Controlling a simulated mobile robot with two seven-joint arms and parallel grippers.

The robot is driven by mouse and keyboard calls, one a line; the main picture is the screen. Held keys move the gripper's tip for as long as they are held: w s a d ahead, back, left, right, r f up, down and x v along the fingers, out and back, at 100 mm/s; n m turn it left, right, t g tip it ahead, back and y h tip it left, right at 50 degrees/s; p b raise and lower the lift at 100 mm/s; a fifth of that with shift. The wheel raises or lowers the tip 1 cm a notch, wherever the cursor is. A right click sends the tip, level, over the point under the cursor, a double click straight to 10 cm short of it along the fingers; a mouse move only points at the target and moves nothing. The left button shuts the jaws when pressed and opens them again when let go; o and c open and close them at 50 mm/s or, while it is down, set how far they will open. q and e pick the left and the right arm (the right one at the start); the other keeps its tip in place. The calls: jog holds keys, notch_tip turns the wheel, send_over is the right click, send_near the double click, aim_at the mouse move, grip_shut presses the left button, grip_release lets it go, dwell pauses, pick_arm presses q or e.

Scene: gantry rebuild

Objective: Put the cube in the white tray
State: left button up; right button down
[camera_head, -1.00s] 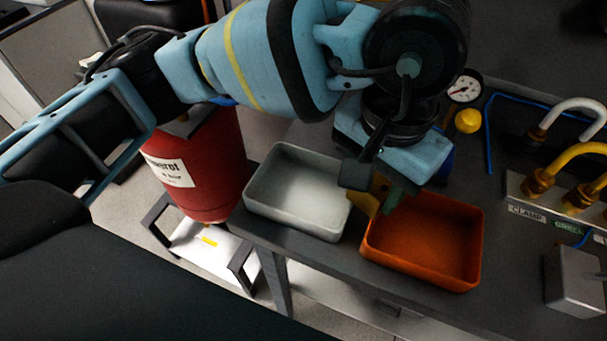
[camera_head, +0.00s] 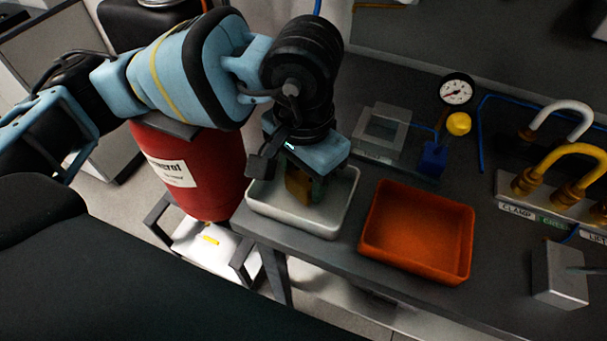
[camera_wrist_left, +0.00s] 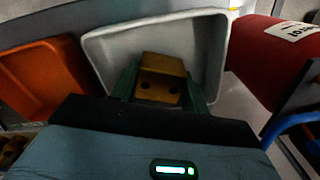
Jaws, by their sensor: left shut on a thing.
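The cube (camera_wrist_left: 160,80) is a yellow-brown block with dark round holes, seen in the left wrist view between the fingers. My left gripper (camera_head: 303,192) is shut on it. In the head view the cube (camera_head: 297,186) is partly hidden by the gripper. The white tray (camera_head: 335,222) stands on the dark table, and the gripper and cube are over it or inside its walls; I cannot tell whether the cube touches its floor. The tray also shows in the left wrist view (camera_wrist_left: 104,62). My right gripper is not in view.
An empty orange tray (camera_head: 418,232) stands right of the white tray. Behind are a gauge (camera_head: 456,90), a blue valve with a yellow knob (camera_head: 458,124) and a grey frame (camera_head: 381,133). Pipes (camera_head: 570,165) stand at right. A red drum (camera_head: 190,170) is at left.

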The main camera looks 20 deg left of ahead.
aim_at(304, 175)
pick_arm(q)
jog(key=shift+f, duration=0.45)
jog(key=shift+f, duration=0.15)
jog(key=o, duration=1.1)
notch_tip(304, 175, up, 12)
jog(key=shift+r, duration=0.15)
